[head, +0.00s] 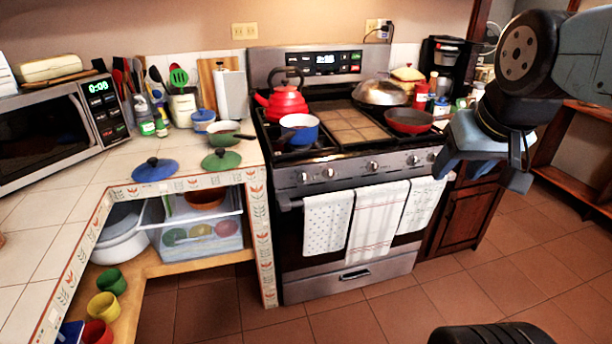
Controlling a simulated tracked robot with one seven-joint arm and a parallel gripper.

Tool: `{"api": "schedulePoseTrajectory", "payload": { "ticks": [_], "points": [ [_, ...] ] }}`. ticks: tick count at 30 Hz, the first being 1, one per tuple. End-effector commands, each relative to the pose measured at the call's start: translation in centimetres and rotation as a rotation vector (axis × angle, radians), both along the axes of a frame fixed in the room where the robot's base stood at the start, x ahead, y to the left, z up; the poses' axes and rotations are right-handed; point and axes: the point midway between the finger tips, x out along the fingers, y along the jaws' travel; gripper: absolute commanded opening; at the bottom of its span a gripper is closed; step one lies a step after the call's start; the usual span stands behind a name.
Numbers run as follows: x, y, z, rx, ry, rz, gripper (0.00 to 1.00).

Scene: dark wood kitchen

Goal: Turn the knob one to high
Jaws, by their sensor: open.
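The stove (345,270) has a row of several silver knobs along its front panel. The leftmost knob (304,177) and the knob beside it (328,172) sit at the left end. A middle knob (373,165) and a right-hand knob (413,160) follow. Markings are too small to read, so I cannot tell which is knob one or how any is set. My gripper (482,178) is open and empty, pointing down at the right, in front of the stove's right end and apart from the leftmost knobs. It may hide part of the panel's right end.
Towels (376,220) hang on the oven handle below the knobs. A red kettle (285,104), blue pot (299,128) and red pan (409,121) stand on the stove. A tiled counter (85,190) with lids and a microwave (60,135) is left. Floor before the stove is clear.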

Motion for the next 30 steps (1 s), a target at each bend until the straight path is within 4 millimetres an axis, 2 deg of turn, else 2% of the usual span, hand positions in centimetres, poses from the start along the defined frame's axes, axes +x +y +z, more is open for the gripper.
{"api": "schedulePoseTrajectory", "payload": {
  "ticks": [1, 4, 7, 18, 24, 30],
  "points": [
    [0.3, 0.1, 0.0, 0.001, -0.002, 0.002, 0.55],
    [1.8, 0.3, -0.3, 0.005, -0.018, 0.01, 0.65],
    [4.4, 0.9, -0.7, 0.014, -0.052, 0.02, 0.74],
    [16.7, 4.0, -4.2, 0.055, -0.237, 0.059, 0.75],
    [22.4, 6.1, -6.9, 0.075, -0.338, 0.072, 0.75],
    [27.2, 8.4, -10.1, 0.091, -0.44, 0.086, 0.75]
  ]
}}
